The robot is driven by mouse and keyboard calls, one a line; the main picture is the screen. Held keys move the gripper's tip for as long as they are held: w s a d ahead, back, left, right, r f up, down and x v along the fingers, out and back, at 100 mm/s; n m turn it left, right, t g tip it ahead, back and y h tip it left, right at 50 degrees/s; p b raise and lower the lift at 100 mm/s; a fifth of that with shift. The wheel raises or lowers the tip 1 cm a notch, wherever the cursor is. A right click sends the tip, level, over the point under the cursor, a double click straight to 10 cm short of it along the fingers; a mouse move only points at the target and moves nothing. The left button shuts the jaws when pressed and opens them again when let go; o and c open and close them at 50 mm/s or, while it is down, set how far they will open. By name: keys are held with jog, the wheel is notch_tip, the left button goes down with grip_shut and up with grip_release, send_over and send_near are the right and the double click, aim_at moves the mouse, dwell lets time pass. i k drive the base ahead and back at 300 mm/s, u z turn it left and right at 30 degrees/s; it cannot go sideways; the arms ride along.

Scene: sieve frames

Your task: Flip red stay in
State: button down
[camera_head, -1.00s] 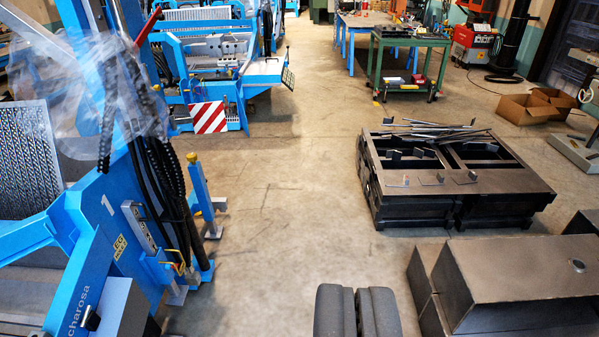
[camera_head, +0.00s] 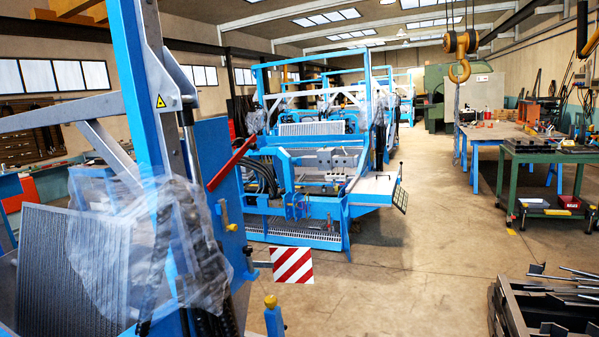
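A red bar (camera_head: 232,161), which looks like the red stay, slants up to the right from the edge of a blue panel (camera_head: 213,160) on the near blue machine. Its lower left end meets the panel and its upper right end sticks out into free air. Nothing touches that outer end as far as I can see. My gripper is not in view.
Clear plastic wrap (camera_head: 125,245) hangs on the near machine's blue post (camera_head: 142,75). A red-and-white striped plate (camera_head: 292,266) sticks out below the bar. Open floor (camera_head: 430,270) lies right of it. Dark metal frames (camera_head: 540,310) stand at lower right. A crane hook (camera_head: 460,70) hangs at upper right.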

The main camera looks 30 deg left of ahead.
aim_at(239, 160)
jog(key=i, duration=3.2)
jog(key=u, duration=1.35)
